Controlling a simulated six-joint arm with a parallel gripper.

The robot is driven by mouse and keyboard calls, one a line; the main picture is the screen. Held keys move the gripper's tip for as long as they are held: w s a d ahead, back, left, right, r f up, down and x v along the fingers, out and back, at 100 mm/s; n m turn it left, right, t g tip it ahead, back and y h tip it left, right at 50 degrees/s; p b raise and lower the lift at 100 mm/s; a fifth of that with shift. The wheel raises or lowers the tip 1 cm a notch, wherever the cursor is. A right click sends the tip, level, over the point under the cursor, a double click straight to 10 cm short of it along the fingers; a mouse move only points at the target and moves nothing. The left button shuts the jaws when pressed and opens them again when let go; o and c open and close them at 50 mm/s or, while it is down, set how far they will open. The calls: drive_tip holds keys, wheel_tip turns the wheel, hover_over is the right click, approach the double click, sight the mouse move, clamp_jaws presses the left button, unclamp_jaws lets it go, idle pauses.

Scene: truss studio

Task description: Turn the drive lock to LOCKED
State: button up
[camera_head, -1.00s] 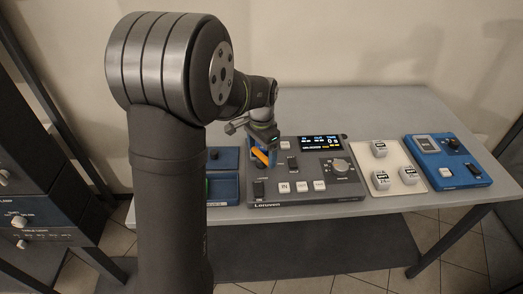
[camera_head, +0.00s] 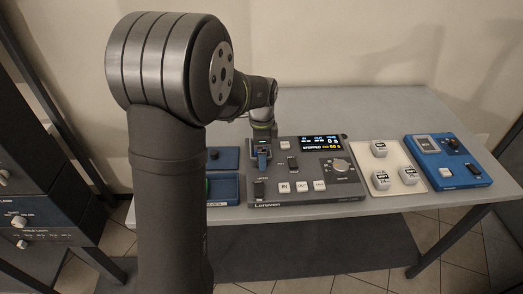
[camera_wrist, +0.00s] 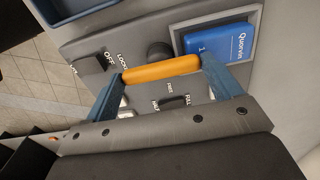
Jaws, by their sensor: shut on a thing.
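The drive lock's orange bar handle (camera_wrist: 161,69) lies across the wrist view. My gripper (camera_wrist: 165,82) is shut on it, with one blue finger at each end of the bar. The bar's left end is beside lettering that begins "LOCK"; the rest of that word is hidden. In the head view my gripper (camera_head: 262,158) is low over the left part of the grey console (camera_head: 335,195), and I cannot make out the bar there. The wrist view shows the console face with an "OFF" label near a dark switch (camera_wrist: 90,62).
A dark round knob (camera_wrist: 159,50) and a blue Quorvin block (camera_wrist: 217,40) are close beyond the bar. A pale tray (camera_head: 393,152) with white blocks and a blue device (camera_head: 448,180) stand right. The table's back is clear.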

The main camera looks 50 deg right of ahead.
drive_tip(key=shift+r, duration=0.1)
idle(0.3)
drive_tip(key=o, duration=0.9)
drive_tip(key=shift+c, duration=0.2)
wheel_tip(320, 180, up, 17)
drive_tip(key=shift+r, duration=0.2)
wheel_tip(320, 180, down, 18)
drive_tip(key=shift+r, duration=0.2)
idle(0.3)
